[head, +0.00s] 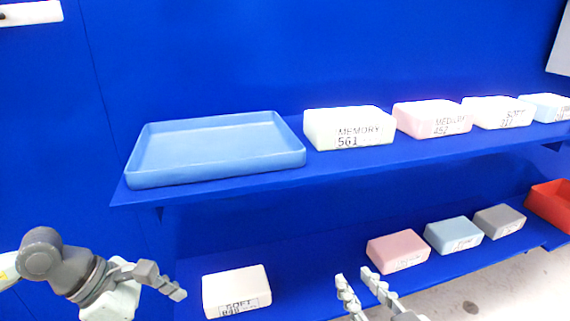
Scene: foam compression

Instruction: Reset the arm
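My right gripper (353,275) comes in from the bottom edge in front of the lower shelf. Its two fingers are apart and nothing is between them. My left gripper (172,287) is at the lower left, side-on, pointing right toward a white foam block labelled SOFT (237,293) on the lower shelf. A visible gap lies between them. I see nothing held in the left gripper, but its finger spacing is unclear from this angle.
The upper shelf (240,185) holds a blue tray (215,172), empty, and several foam blocks, including a white MEMORY block (349,128). The lower shelf has a pink block (398,251), a blue block (454,235), a grey block (499,221) and a red bin (550,206).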

